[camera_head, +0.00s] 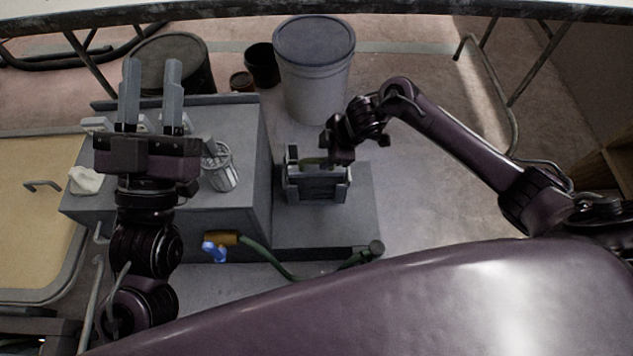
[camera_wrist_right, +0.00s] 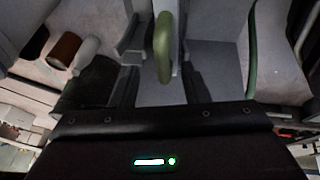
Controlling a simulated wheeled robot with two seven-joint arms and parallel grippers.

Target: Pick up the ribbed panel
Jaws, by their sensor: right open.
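No panel with clear ribs can be made out for certain. A grey block-like fixture (camera_head: 318,187) with upright end pieces stands on the low grey step, and I cannot tell whether the ribbed panel is part of it. My right gripper (camera_head: 334,152) is over the back of this fixture. In the right wrist view its dark fingers (camera_wrist_right: 160,82) are apart, with a green rounded bar (camera_wrist_right: 163,48) showing between and beyond them; contact cannot be told. My left gripper (camera_head: 152,70) is open and empty, in front of the grey cabinet top in the head view.
A ribbed, pale cup-like object (camera_head: 220,168) lies on the cabinet top (camera_head: 240,130). A large lidded grey bucket (camera_head: 314,80) stands behind the step. A green hose (camera_head: 283,266) and a blue-and-brown nozzle (camera_head: 216,247) lie in front. Floor right of the step is clear.

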